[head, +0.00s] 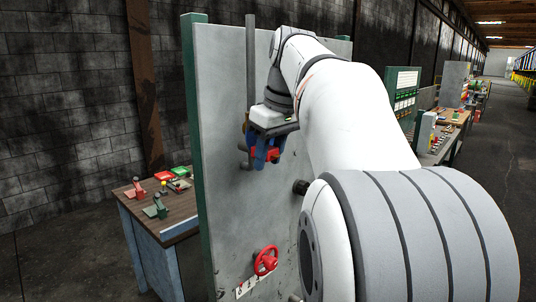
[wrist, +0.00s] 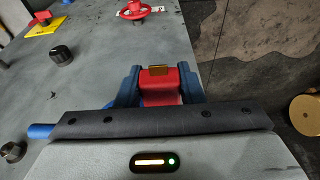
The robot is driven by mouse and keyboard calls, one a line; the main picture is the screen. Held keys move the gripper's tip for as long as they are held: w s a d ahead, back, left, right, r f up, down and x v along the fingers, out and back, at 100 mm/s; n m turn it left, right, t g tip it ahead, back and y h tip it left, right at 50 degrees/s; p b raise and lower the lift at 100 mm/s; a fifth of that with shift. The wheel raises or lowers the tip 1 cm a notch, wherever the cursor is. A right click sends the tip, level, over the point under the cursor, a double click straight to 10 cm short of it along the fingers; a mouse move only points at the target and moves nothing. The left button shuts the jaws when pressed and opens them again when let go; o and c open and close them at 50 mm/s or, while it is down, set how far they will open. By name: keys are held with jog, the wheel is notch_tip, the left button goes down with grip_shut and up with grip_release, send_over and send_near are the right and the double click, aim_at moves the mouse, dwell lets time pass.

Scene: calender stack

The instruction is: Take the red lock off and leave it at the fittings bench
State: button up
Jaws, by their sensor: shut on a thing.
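The red lock (wrist: 162,84) is between the blue fingers of my gripper (wrist: 160,86) in the wrist view, with a brass-coloured patch on its top. In the head view the red lock (head: 268,154) shows between the fingers of my gripper (head: 264,158), close in front of a grey upright panel (head: 232,210). A grey bracket (head: 243,155) and a vertical pipe (head: 250,70) are just left of it. I cannot tell whether the lock still hangs on anything. Which bench is the fittings bench is not clear.
A wooden-topped bench (head: 150,222) with red and green fittings (head: 154,208) stands left, behind the panel edge. A red handwheel (head: 265,260) is low on the panel, also in the wrist view (wrist: 132,10). Black knobs (wrist: 62,54) stick out. Another bench (head: 440,140) stands right.

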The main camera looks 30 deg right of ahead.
jog(key=shift+s, duration=0.15)
jog(key=shift+s+d+b, duration=0.15)
jog(key=shift+s+d, duration=0.1)
jog(key=shift+s, duration=0.35)
jog(key=shift+s+d+b, duration=0.15)
jog(key=shift+s+d, duration=0.1)
jog(key=shift+s, duration=0.4)
jog(key=shift+s+d+b, duration=0.15)
jog(key=shift+s+d, duration=0.1)
jog(key=shift+s, duration=0.35)
